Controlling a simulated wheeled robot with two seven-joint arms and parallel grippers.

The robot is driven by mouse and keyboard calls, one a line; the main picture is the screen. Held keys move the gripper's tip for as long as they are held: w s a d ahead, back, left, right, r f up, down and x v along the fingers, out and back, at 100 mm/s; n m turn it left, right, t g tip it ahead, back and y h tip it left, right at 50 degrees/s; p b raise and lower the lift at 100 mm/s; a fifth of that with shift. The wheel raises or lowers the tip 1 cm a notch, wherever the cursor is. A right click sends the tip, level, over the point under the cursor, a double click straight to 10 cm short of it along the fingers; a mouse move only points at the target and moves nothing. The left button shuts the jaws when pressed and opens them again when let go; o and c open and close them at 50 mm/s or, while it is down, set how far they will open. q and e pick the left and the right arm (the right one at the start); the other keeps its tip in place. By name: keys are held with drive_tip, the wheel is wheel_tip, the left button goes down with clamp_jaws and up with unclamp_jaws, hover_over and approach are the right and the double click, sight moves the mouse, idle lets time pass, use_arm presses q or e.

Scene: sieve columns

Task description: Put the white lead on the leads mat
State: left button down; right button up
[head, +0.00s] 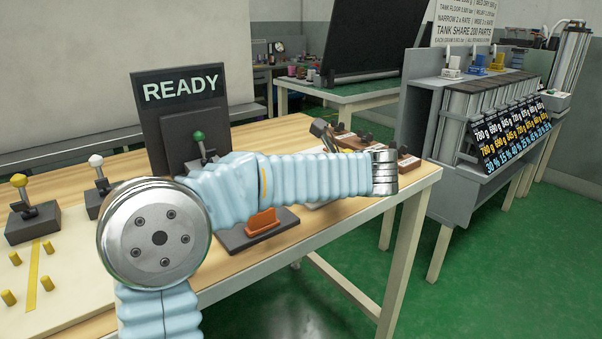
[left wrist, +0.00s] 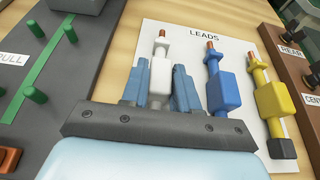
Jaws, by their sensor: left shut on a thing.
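The white lead (left wrist: 160,82), with a copper-coloured tip, stands between the blue fingers of my left gripper (left wrist: 160,70) in the left wrist view. The gripper is shut on it. The lead is over the white leads mat (left wrist: 205,33), left of the blue lead (left wrist: 222,88) and the yellow lead (left wrist: 271,100), which lie on the mat. I cannot tell whether the white lead touches the mat. In the head view my left forearm hides the gripper and most of the mat. My right gripper is not in view.
A brown block (left wrist: 297,50) with labels borders the mat on the right. A dark board with green pegs (left wrist: 36,94) lies on the left. In the head view a READY sign (head: 180,88) stands behind my arm. The wooden table's edge is at the front.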

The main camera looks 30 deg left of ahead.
use_arm(q)
drive_tip(key=shift+f, duration=0.15)
drive_tip(key=c, duration=0.8)
unclamp_jaws()
drive_tip(key=shift+c, duration=0.2)
drive_tip(key=p+v, duration=0.1)
drive_tip(key=v, duration=1.1)
